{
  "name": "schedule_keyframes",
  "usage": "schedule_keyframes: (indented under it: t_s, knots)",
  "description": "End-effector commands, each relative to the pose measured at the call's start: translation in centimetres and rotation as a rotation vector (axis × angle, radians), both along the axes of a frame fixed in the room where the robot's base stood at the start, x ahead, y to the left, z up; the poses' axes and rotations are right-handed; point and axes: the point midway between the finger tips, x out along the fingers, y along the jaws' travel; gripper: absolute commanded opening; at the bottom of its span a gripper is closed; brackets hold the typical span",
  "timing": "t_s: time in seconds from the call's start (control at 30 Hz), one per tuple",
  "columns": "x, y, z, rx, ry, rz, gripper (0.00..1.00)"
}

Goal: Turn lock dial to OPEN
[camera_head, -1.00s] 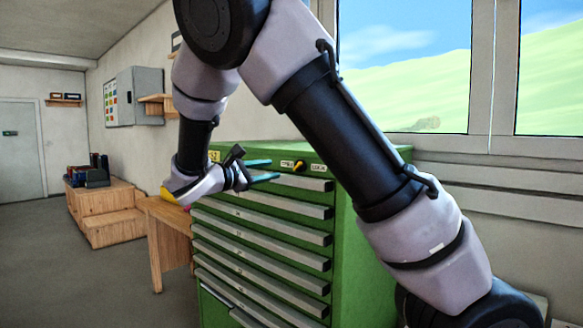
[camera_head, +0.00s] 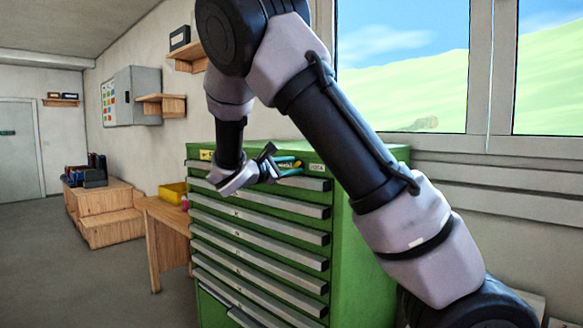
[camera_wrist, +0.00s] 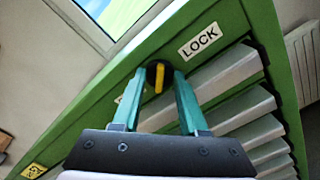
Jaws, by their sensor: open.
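The lock dial (camera_wrist: 157,77), a black round knob with a yellow bar, sits on the top front strip of the green cabinet (camera_head: 370,240). In the wrist view, my gripper (camera_wrist: 160,74) has its two teal fingers open, one on either side of the dial. I cannot tell whether they touch it. The yellow bar stands nearly upright in that picture. The white LOCK label (camera_wrist: 198,41) is to the dial's upper right. Another white label (camera_wrist: 121,97) is mostly hidden behind the left finger. In the head view, my gripper (camera_head: 294,167) largely hides the dial.
A wooden table (camera_head: 165,225) with a yellow bin (camera_head: 172,192) stands to the left. A window is behind the cabinet.

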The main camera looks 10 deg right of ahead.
Motion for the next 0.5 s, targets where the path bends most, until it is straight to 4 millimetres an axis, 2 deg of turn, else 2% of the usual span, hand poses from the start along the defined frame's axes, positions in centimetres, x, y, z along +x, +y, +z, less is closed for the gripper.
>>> schedule_keyframes:
  t_s: [0.03,0.13,0.17,0.5]
  knots:
    - [-0.01,0.01,0.00,0.000,0.000,0.000,0.42]
    - [-0.01,0.01,0.00,0.000,0.000,0.000,0.04]
    - [-0.01,0.01,0.00,0.000,0.000,0.000,0.00]
    - [-0.01,0.02,0.00,-0.012,0.016,0.000,0.00]
